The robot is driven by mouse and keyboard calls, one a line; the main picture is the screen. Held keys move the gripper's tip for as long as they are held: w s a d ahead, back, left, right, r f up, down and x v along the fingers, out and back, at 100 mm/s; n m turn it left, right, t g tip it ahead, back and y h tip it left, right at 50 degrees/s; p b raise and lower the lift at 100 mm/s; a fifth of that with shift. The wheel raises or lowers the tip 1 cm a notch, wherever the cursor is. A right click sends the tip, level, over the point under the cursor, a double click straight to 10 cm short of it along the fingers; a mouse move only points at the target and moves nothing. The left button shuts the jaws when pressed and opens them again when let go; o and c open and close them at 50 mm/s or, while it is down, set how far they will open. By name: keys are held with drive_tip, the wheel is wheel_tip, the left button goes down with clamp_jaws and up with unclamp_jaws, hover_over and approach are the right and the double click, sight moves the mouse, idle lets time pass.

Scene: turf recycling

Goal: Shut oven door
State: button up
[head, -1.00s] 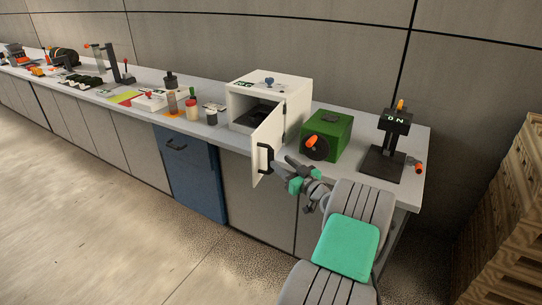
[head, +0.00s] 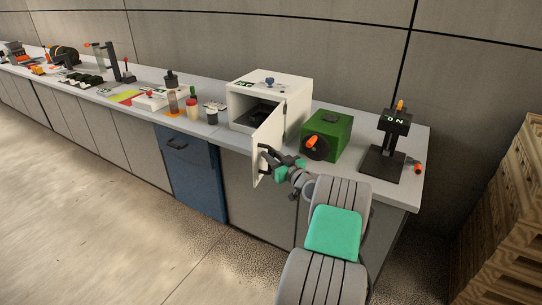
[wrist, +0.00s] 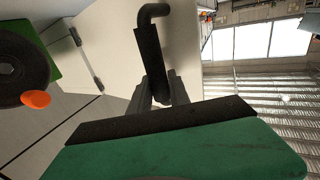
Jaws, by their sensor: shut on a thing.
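The white oven (head: 290,88) stands on the bench with its door (head: 270,128) wide open, sticking out over the bench's front edge. The door has a black bar handle (wrist: 152,50) on its outer face. My gripper (head: 270,158) is at the handle and shut on it; the wrist view shows the fingers (wrist: 160,92) on either side of the bar's lower part. The fingertips are partly hidden behind the handle. A dark shape sits inside the oven (head: 258,113).
A green box (head: 335,128) with an orange knob stands right of the oven, close to my arm. A black press-like stand (head: 388,150) is farther right. Bottles (head: 192,108) and jars stand left of the oven. Wooden pallets are at the right edge.

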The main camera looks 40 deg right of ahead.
clamp_jaws()
idle(0.9)
